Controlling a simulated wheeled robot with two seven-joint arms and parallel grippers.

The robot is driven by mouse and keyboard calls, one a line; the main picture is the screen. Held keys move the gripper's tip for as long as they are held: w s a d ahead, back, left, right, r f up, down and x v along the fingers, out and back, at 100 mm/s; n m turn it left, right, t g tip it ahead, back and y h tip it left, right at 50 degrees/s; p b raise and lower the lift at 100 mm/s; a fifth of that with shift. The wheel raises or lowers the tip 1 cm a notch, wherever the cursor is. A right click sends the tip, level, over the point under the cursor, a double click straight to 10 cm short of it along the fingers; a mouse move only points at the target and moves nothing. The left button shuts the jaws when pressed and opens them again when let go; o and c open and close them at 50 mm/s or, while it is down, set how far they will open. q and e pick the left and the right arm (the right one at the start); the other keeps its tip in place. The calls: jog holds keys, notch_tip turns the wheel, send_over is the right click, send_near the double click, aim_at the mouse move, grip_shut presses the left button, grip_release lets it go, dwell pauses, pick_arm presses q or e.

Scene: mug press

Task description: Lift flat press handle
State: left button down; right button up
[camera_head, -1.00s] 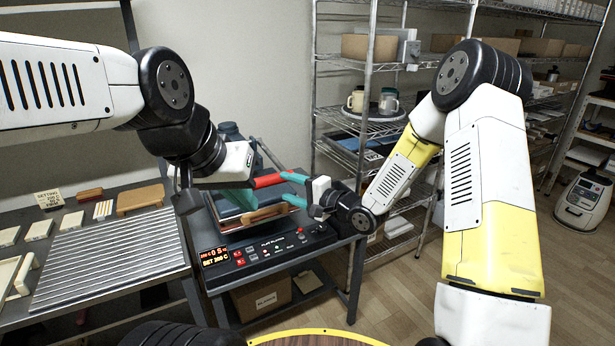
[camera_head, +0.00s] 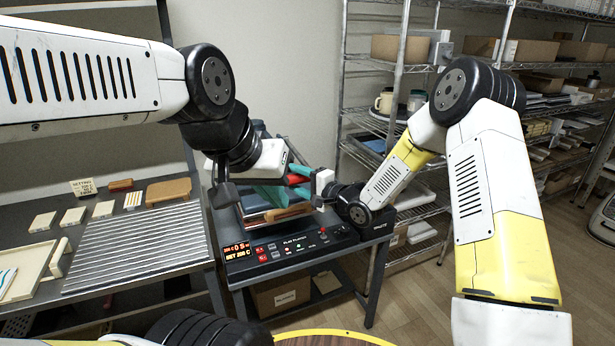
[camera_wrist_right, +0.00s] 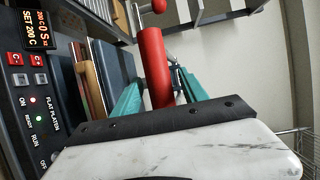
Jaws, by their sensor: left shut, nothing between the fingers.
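The flat press (camera_head: 275,235) stands on a dark table left of centre, with a lit control panel along its front. Its red handle (camera_head: 297,180) is mostly hidden by my grippers; in the right wrist view the red handle (camera_wrist_right: 153,65) shows clearly. My right gripper (camera_head: 298,184) is at the handle. In the right wrist view its teal fingers (camera_wrist_right: 158,90) lie on either side of the red handle; whether they grip it is unclear. My left gripper (camera_head: 268,192) is shut and empty, just left of the handle above the press; its fingertips are partly hidden.
A ribbed metal table (camera_head: 140,245) with several pale tiles lies to the left. A wire shelf (camera_head: 400,75) with boxes and mugs stands behind and to the right. A cardboard box (camera_head: 283,295) sits under the press. The floor at the right is open.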

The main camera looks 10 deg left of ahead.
grip_shut()
dwell(1.3)
